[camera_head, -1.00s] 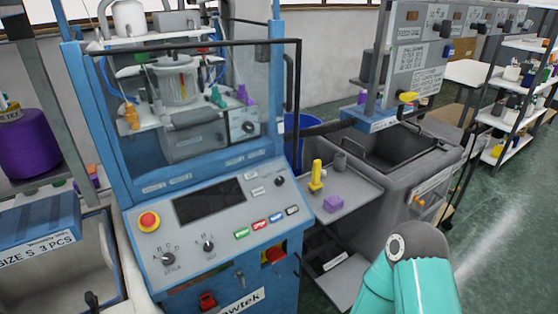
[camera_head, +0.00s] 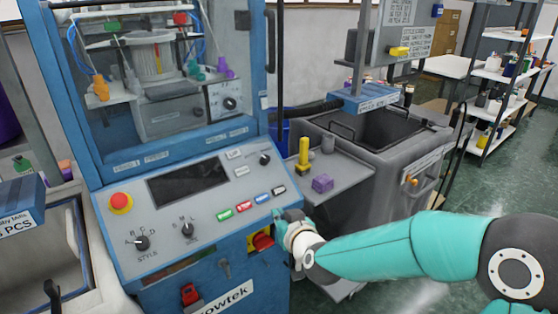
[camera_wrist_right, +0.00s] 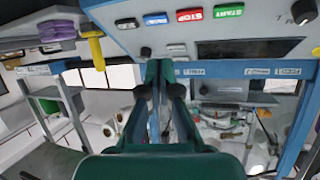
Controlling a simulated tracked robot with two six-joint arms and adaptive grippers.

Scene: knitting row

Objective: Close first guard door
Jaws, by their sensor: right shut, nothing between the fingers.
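The first guard door is the clear panel (camera_head: 150,75) on the upper part of the blue knitting machine in the head view. Its black edge bar (camera_head: 281,60) runs down just right of the blue post, seeming to stand off the frame; the door's top is cut off. My right gripper (camera_head: 284,218) is shut and empty, low at the right end of the control panel, below and apart from the door. In the right wrist view its closed fingers (camera_wrist_right: 160,75) show in front of the machine. My left gripper is not in view.
The control panel (camera_head: 130,240) carries a red emergency button (camera_head: 120,203), knobs and coloured buttons. Green floor lies open at the right.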

